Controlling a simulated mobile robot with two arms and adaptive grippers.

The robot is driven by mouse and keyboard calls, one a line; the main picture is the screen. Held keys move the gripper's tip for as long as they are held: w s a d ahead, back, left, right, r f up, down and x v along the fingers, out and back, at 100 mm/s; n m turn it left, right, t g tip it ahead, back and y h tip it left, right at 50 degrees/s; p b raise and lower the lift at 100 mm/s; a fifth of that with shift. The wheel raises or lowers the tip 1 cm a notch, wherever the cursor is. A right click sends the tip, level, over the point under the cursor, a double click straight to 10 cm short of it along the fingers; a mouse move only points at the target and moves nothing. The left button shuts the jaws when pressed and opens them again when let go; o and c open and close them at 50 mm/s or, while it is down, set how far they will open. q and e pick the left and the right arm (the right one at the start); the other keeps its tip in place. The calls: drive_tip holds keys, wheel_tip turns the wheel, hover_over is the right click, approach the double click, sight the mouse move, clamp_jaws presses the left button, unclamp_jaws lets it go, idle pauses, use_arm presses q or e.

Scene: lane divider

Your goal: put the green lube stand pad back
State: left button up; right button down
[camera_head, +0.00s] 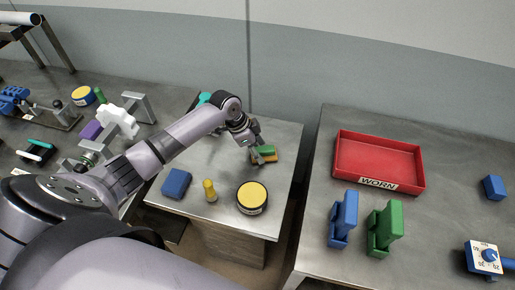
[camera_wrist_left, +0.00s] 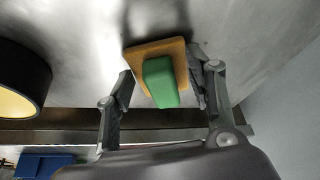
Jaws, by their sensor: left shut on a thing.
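The green pad (camera_head: 264,150), a green block on an orange-tan square plate, is at the far right part of the middle table. It also shows in the left wrist view (camera_wrist_left: 161,84), with the tan plate beyond the green block. My left gripper (camera_head: 253,149) is shut on it, with one finger on each side. I cannot tell whether the pad touches the table. The green stand (camera_head: 384,230) stands upright on the right table, beside a similar blue stand (camera_head: 343,219). My right gripper is not in view.
The middle table also holds a blue block (camera_head: 176,183), a yellow peg-like piece (camera_head: 210,191) and a round yellow-topped tin (camera_head: 252,197). A red tray labelled WORN (camera_head: 378,160) lies behind the stands. A gap separates the middle and right tables. A blue dial device (camera_head: 486,258) is at far right.

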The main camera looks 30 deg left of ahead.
use_arm(q)
drive_tip(key=shift+f, duration=0.1)
drive_tip(key=o, duration=1)
drive_tip(key=shift+o, duration=0.5)
drive_tip(key=b+v, duration=0.1)
drive_tip(key=v, duration=1.1)
drive_tip(key=shift+b, duration=0.3)
